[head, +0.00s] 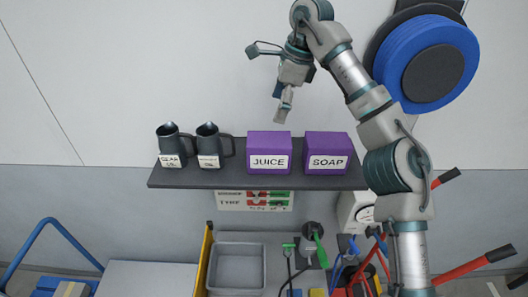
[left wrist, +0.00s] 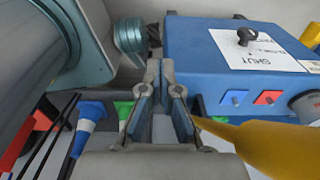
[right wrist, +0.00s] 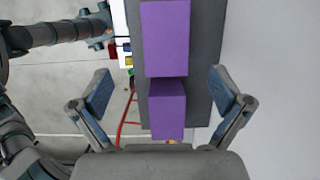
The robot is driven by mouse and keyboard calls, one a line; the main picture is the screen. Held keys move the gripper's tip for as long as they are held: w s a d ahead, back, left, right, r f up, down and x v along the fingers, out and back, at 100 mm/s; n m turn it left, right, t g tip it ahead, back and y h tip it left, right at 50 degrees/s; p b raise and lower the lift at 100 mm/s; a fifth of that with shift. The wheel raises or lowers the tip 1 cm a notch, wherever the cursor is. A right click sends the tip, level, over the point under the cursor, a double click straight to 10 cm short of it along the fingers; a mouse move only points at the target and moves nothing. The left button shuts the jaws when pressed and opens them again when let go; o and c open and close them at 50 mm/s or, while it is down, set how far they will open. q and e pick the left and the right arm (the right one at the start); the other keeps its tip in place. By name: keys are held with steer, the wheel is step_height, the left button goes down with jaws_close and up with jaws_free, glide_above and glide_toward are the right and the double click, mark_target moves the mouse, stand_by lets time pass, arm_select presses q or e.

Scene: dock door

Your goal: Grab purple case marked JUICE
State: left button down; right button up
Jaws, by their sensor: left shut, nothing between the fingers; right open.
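The purple case marked JUICE (head: 269,154) stands upright on a dark wall shelf (head: 200,180), left of a similar purple case marked SOAP (head: 328,154). My right gripper (head: 266,84) is open and empty, above the JUICE case and apart from it. In the right wrist view, two purple cases show from above between and beyond the fingers (right wrist: 160,78); their labels are hidden. By the layout, the upper one seems to be JUICE (right wrist: 166,38) and the lower one SOAP (right wrist: 168,112). My left gripper (left wrist: 159,75) is shut and empty, near a blue box (left wrist: 215,60).
Two dark mugs (head: 170,145) (head: 209,145) stand left of the JUICE case. A blue hose reel (head: 462,45) hangs at the upper right. A grey bin (head: 236,268) and red-handled tools (head: 470,265) are below the shelf. The wall above the mugs is clear.

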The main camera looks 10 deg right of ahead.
mark_target(273, 139)
steer(key=f, duration=0.3)
steer(key=w+f, duration=0.1)
steer(key=f, duration=0.2)
steer(key=f+b, duration=0.1)
steer(key=f, duration=0.2)
steer(key=shift+w, duration=0.2)
steer(key=shift+f, duration=0.3)
steer(key=shift+s+a+f, duration=0.15)
steer(key=shift+a, duration=0.1)
steer(key=a+f, duration=0.2)
steer(key=f, duration=0.1)
steer(key=f+p, duration=0.1)
steer(key=shift+w+a+f, duration=0.35)
steer(key=shift+a, duration=0.05)
steer(key=shift+s+d, duration=0.1)
steer(key=shift+d, duration=0.4)
arm_select(q)
steer(key=shift+w+d+r, duration=0.15)
steer(key=shift+d, duration=0.4)
arm_select(e)
steer(key=shift+d+f, duration=0.15)
steer(key=shift+d, duration=0.15)
steer(key=shift+a+f, duration=0.1)
steer(key=shift+a, duration=0.2)
arm_select(q)
steer(key=shift+a, duration=0.35)
arm_select(e)
steer(key=shift+a, duration=0.4)
